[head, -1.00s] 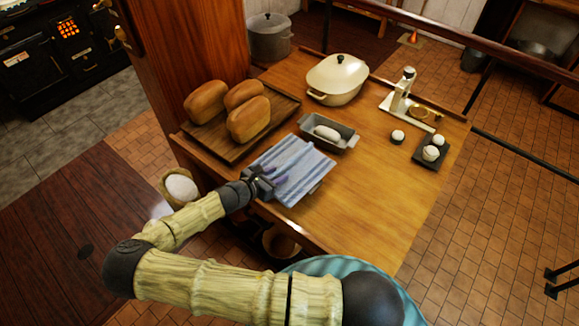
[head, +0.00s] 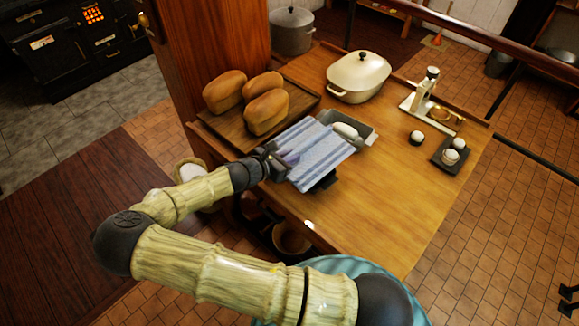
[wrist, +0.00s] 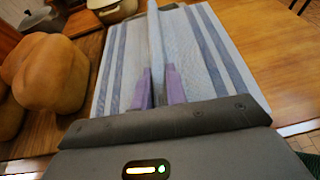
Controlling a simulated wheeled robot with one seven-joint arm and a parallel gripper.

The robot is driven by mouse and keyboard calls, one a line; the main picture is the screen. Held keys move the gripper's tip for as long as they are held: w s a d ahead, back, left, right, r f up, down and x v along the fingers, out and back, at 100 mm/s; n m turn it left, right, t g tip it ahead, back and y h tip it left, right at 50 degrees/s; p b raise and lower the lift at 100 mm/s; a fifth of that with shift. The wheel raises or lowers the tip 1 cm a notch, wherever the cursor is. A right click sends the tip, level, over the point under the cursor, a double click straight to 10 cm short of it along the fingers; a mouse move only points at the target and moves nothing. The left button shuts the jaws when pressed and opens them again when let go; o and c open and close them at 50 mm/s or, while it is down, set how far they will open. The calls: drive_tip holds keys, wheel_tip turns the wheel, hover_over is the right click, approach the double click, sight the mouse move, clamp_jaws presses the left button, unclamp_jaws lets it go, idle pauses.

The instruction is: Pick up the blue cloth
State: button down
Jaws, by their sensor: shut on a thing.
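The blue cloth (head: 322,154), pale blue with darker stripes, is spread out flat and sits above the wooden counter, with a dark shadow under its lower right side. Its far edge overlaps the grey tin in the head view. My gripper (head: 287,158) is at the cloth's left edge. In the wrist view my gripper's purple fingers (wrist: 159,88) are shut on a raised fold of the cloth (wrist: 212,55). The cloth fills most of that view and hides the counter beneath it.
Several bread loaves lie on a wooden board (head: 206,122) left of the cloth. The grey tin (head: 370,139) with a white item is just behind it. A cream lidded pot (head: 357,78), a scale (head: 426,98) and a dark tray (head: 440,162) stand farther back. The counter's front right (head: 390,215) is clear.

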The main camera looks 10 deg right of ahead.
drive_tip(key=shift+r+b, duration=0.3)
drive_tip(key=shift+r, duration=1.7)
